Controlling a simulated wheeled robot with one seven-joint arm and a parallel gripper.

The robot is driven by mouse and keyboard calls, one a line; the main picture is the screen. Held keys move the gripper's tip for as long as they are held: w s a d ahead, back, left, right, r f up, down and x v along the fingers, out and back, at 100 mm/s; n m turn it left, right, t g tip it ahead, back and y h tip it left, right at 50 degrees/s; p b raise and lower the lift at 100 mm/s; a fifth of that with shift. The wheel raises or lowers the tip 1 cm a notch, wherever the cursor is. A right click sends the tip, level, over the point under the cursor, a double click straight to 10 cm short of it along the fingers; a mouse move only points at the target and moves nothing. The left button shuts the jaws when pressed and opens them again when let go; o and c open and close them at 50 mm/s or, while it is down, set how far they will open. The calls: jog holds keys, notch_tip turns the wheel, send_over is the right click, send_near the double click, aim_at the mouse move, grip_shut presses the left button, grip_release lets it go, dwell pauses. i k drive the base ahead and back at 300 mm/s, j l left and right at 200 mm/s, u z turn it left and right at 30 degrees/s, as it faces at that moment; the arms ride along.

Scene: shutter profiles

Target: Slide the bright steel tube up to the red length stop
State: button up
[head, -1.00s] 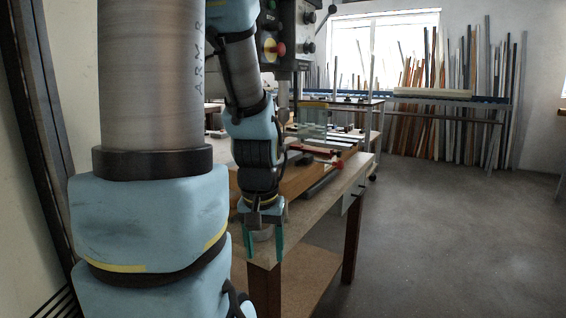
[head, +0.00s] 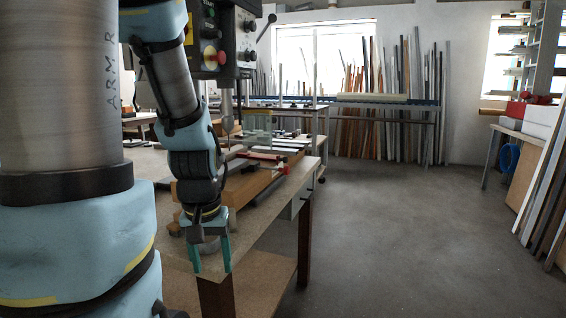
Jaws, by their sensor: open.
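My gripper (head: 211,257) points down at the near corner of the workbench, its two teal fingers apart. A small grey rounded shape shows behind and between the fingers; I cannot tell whether it is the end of the bright steel tube. I cannot pick out the tube for certain, as my arm and gripper cover part of the bench top. A small red block (head: 284,169), which looks like the red length stop, sits near the bench's right edge, beyond my gripper. A long wooden piece (head: 250,186) lies between it and my gripper.
The workbench (head: 262,216) has a machine head (head: 225,40) with a red knob above it. Racks of upright profiles (head: 385,100) stand at the back wall. Leaning boards and a side table (head: 520,133) are at right. The floor (head: 390,220) between is clear.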

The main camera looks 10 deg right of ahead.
aim_at(235, 165)
jog(key=u, duration=1.1)
jog(key=k+l+u, duration=0.15)
jog(key=u, duration=0.2)
jog(key=k+l+u, duration=0.15)
jog(key=l+u, duration=0.2)
jog(key=k+l+u, duration=0.15)
jog(key=u, duration=0.2)
